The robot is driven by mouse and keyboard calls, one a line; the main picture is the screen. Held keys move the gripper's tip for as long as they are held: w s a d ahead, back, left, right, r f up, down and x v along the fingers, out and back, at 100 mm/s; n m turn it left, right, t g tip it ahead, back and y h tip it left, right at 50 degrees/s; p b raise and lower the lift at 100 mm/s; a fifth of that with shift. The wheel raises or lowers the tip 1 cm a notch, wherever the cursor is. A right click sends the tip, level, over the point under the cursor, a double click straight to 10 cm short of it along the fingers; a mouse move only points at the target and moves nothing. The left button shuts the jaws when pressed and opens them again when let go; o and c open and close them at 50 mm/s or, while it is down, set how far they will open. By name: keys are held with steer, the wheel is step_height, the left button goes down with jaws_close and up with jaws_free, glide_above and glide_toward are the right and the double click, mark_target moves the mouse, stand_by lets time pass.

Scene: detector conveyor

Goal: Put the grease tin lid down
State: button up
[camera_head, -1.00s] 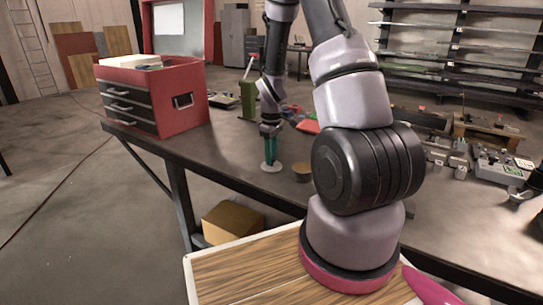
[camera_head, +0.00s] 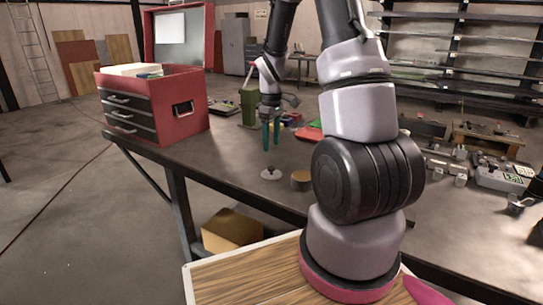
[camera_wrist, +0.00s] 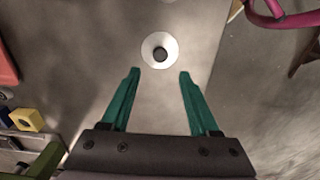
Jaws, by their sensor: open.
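The grease tin lid (camera_head: 270,174) is a pale round disc with a dark knob. It lies flat on the dark workbench top, and it also shows in the wrist view (camera_wrist: 159,50). My gripper (camera_head: 271,146) has green fingers, which are apart and empty above the lid. In the wrist view my open gripper (camera_wrist: 158,72) shows with the lid just beyond its fingertips, not between them. A short brownish round tin (camera_head: 301,180) stands on the bench just right of the lid.
A red toolbox (camera_head: 185,118) with dark drawers stands at the bench's left end. A yellow nut-like block (camera_wrist: 27,119) and grey parts lie at the left in the wrist view. The bench front edge (camera_head: 235,193) is close to the lid. A cardboard box (camera_head: 232,230) sits below.

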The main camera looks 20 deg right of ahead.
steer(key=s+a+r+m+t, duration=0.2)
steer(key=s+r+m, duration=0.15)
steer(key=r, duration=0.65)
steer(key=s+a+r+m+t, duration=0.2)
steer(key=s+r, duration=0.3)
steer(key=r, duration=0.4)
steer(key=s+a+r+m+t+y, duration=0.1)
steer(key=s+a+r+m, duration=0.1)
steer(key=s+r, duration=0.2)
steer(key=s+a+r+m+t+y, duration=0.1)
steer(key=s+a+r+m+t, duration=0.1)
steer(key=s, duration=0.6)
step_height(320, 180, up, 2)
steer(key=shift+s+m, duration=0.2)
steer(key=shift+m, duration=0.55)
steer(key=shift+d, duration=0.1)
